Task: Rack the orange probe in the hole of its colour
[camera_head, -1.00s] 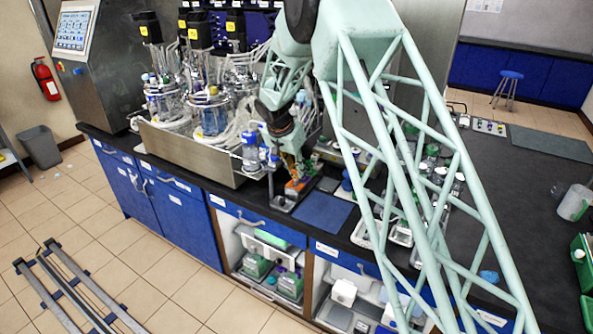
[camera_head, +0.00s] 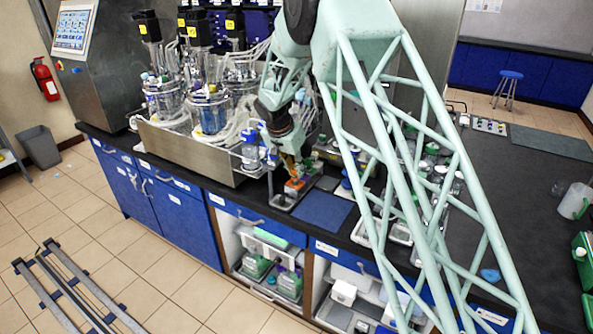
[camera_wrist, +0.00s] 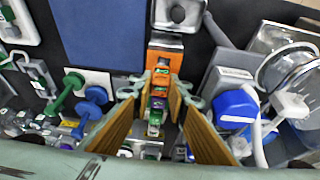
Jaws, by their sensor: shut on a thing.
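My gripper (camera_head: 291,171) points down at the front edge of the black counter, beside the steel bioreactor tray. In the wrist view its two yellow-brown fingers (camera_wrist: 162,84) are closed in around a narrow orange piece (camera_wrist: 164,58), which I take to be the orange probe. The orange also shows below the fingertips in the head view (camera_head: 294,184). Small green, purple and white pieces (camera_wrist: 156,113) show in a row between the fingers. The fingers hide part of the grip. I cannot make out an orange-marked hole.
A blue mat (camera_head: 322,210) lies to the right of my gripper. In the wrist view, green (camera_wrist: 71,84) and blue (camera_wrist: 94,99) knobbed pieces stand left of the fingers. A blue-capped item (camera_wrist: 236,107) and glassware stand close on the right.

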